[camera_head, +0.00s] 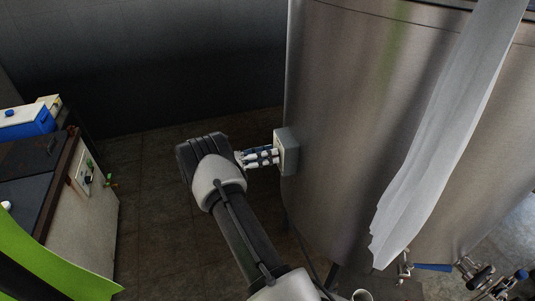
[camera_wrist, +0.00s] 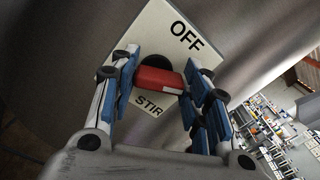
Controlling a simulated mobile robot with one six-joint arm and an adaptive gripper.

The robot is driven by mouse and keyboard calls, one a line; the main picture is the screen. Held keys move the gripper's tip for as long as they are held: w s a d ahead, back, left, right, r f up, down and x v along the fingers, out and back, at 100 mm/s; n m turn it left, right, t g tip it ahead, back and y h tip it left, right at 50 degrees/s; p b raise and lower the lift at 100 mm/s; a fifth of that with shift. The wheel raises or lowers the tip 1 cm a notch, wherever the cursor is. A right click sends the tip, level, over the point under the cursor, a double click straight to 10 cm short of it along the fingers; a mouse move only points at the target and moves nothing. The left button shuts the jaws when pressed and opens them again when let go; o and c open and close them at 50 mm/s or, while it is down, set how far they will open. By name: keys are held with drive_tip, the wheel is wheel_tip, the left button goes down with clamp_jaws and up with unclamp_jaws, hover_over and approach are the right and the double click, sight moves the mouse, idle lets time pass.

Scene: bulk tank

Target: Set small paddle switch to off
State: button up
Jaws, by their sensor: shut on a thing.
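The small paddle switch is a red paddle (camera_wrist: 158,81) on a black round base, seen in the wrist view. It sits on a pale plate (camera_wrist: 203,52) marked OFF above and STIR below. The paddle lies between the two labels, and I cannot tell which setting it is on. In the head view the switch's grey box (camera_head: 288,150) is on the left side of the steel tank, and the paddle is hidden. My gripper (camera_head: 272,156) reaches the box from the left. In the wrist view its blue-padded fingers (camera_wrist: 160,88) are shut on the paddle from both sides.
The large steel tank (camera_head: 340,120) fills the right, with a white hanging strip (camera_head: 445,130) and valves (camera_head: 475,275) low down. A cabinet (camera_head: 85,215) with a blue box (camera_head: 28,123) stands at left. Dark floor (camera_head: 150,220) between them is clear.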

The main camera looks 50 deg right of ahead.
drive_tip(key=n, duration=0.8)
drive_tip(key=n+p, duration=0.1)
drive_tip(key=n, duration=0.3)
drive_tip(key=shift+w+d+f, duration=0.1)
drive_tip(key=shift+w+d, duration=0.05)
drive_tip(key=shift+w, duration=0.1)
drive_tip(key=shift+n, duration=0.3)
drive_tip(key=o, duration=1.1)
drive_tip(key=shift+c, duration=0.2)
drive_tip(key=v, duration=1.2)
